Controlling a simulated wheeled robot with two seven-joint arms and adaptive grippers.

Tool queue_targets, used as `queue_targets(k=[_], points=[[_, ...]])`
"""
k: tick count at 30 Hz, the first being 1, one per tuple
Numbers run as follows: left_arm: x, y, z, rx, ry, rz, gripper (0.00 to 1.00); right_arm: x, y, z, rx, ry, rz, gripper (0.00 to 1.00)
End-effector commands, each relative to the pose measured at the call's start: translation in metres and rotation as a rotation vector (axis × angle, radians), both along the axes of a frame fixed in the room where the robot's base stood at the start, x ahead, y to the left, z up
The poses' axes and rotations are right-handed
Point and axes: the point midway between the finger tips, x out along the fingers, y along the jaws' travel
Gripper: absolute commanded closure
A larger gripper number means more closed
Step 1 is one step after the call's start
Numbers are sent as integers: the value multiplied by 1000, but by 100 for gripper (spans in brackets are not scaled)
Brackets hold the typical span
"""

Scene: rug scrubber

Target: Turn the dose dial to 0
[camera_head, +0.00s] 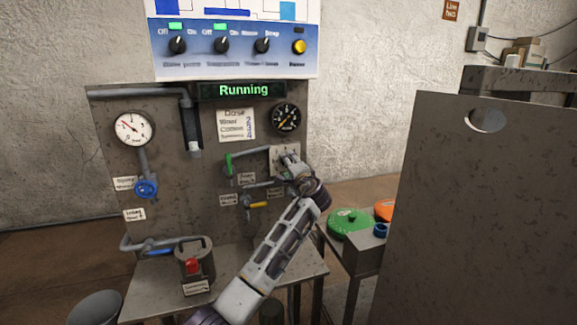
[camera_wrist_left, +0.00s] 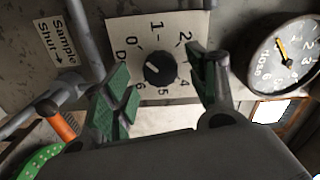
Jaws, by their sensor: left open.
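The dose dial (camera_wrist_left: 160,69) is a round black knob on a pale plate (camera_wrist_left: 118,30) with numbers around it. A light mark on the knob points to the upper left, roughly on the side of the 0; I cannot tell whether it lines up exactly. My left gripper (camera_wrist_left: 157,82) is open, with one green-padded finger on each side of the knob and visible gaps between. In the head view, my left gripper (camera_head: 291,168) is in front of the plate (camera_head: 277,158) and hides most of the dial. My right gripper is not in view.
A dose gauge (camera_wrist_left: 284,62) with a yellow needle is right of the dial in the wrist view. Pipes and a green-handled valve (camera_head: 229,164) are close left in the head view. A display (camera_head: 243,90) reads "Running". A large grey panel (camera_head: 480,200) stands at right.

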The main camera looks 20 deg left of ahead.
Motion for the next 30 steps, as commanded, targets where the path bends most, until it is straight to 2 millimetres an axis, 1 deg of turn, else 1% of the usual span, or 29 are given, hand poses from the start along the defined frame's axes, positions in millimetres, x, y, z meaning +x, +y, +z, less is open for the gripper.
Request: queue_targets(k=[11, 21, 25, 30], points=[[-33, -23, -1, -3, 0, -2, 42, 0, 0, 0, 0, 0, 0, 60], [-68, -46, -1, -3, 1, -2, 42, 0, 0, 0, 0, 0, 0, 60], [-78, -53, -1, -2, 1, 0, 42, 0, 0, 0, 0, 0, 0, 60], [-86, -58, -1, -2, 2, -1, 42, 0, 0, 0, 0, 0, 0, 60]])
